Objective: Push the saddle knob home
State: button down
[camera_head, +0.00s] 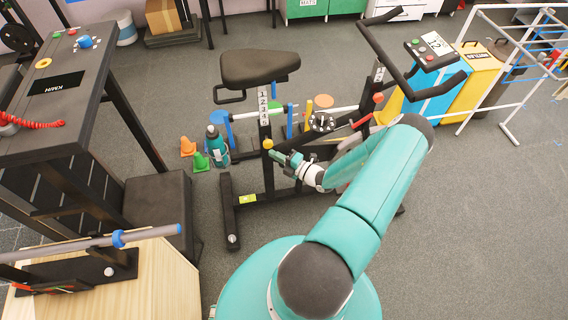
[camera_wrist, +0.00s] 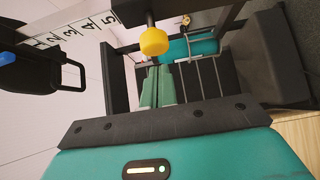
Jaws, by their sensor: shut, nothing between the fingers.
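The yellow saddle knob (camera_head: 268,143) sits on the upright post of the exercise bike, under the black saddle (camera_head: 260,68). In the wrist view the knob (camera_wrist: 154,41) stands out from the post on a short pale stem, so a gap shows between its head and the post. The numbered scale (camera_head: 263,106) runs along the post above it; it also shows in the wrist view (camera_wrist: 75,30). My gripper (camera_head: 275,154) is shut and empty, its fingertips close to the knob, just below and to the right of it. I cannot tell whether they touch.
The bike's frame and rear foot (camera_head: 230,212) stand around the post. A teal bottle (camera_head: 217,146) and orange and green cones (camera_head: 188,147) are on the floor to the left. A black table (camera_head: 60,90) is at far left.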

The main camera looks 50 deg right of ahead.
jog(key=shift+w+d, duration=0.45)
jog(key=shift+w, duration=0.3)
